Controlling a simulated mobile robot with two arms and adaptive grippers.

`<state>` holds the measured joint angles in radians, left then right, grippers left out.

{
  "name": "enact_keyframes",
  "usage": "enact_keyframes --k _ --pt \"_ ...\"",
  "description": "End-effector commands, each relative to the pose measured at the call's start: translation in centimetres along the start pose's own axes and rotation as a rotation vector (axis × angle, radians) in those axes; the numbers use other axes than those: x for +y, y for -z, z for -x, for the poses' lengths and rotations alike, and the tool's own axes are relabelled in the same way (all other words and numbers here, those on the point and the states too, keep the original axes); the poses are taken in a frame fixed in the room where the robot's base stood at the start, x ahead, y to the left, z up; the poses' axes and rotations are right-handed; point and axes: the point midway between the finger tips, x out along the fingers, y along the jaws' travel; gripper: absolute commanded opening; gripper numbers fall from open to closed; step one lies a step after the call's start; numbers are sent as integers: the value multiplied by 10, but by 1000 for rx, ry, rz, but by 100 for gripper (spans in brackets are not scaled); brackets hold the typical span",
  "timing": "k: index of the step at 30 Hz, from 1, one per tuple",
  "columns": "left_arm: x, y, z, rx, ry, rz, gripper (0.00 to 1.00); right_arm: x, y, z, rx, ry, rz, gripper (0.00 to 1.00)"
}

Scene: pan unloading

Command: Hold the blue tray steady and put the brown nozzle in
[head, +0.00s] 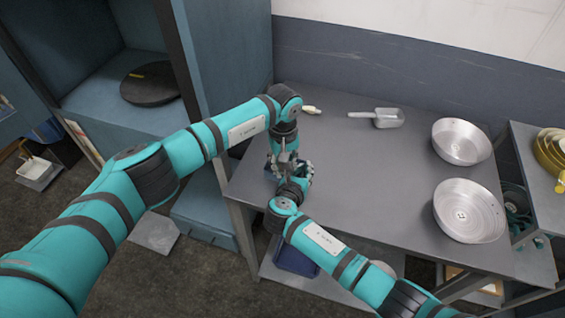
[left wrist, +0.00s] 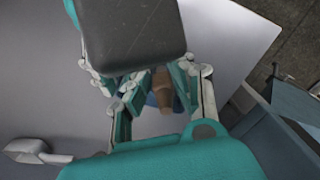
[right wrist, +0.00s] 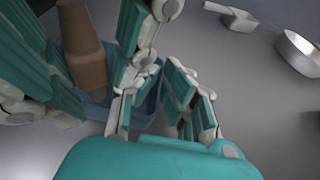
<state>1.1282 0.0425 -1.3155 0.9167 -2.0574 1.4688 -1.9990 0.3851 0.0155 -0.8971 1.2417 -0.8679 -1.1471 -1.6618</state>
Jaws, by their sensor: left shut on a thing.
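The brown nozzle (right wrist: 82,45) stands roughly upright between the fingers of my left gripper (left wrist: 163,95), which is shut on it. It also shows in the left wrist view (left wrist: 162,88). The blue tray (right wrist: 98,108) lies beneath the nozzle on the table, mostly hidden by both grippers. My right gripper (right wrist: 158,85) is at the tray's side, with one finger over the tray and the other outside it. A gap shows between these fingers, but whether they touch the tray wall is unclear. In the head view both grippers (head: 290,170) meet near the table's left edge.
The grey table (head: 360,190) holds a metal scoop (head: 390,118) and two metal pans (head: 460,141) (head: 469,211) at the right. Its middle is clear.

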Motion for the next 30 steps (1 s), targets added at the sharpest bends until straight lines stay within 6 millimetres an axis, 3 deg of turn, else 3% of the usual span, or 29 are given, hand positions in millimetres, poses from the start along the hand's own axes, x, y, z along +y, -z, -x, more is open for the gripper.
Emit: enact_keyframes --k 1,3,11,12,19,30 --pt "-5 -1 -11 -3 12 5 0 3 -1 2 -2 -6 -7 0" --pt "-6 -1 -15 -3 14 6 0 4 -1 2 -3 -7 -8 0" --pt "-8 0 -18 0 18 8 0 6 -4 3 -8 -10 -13 0" --pt "-9 1 -18 0 19 9 25 6 -4 3 -8 -10 -13 0" --pt "-9 0 -17 -2 20 8 53 4 -6 2 -12 -7 -13 0" --pt "-5 -2 -8 -4 13 2 53 4 -5 2 -9 -7 -10 0"
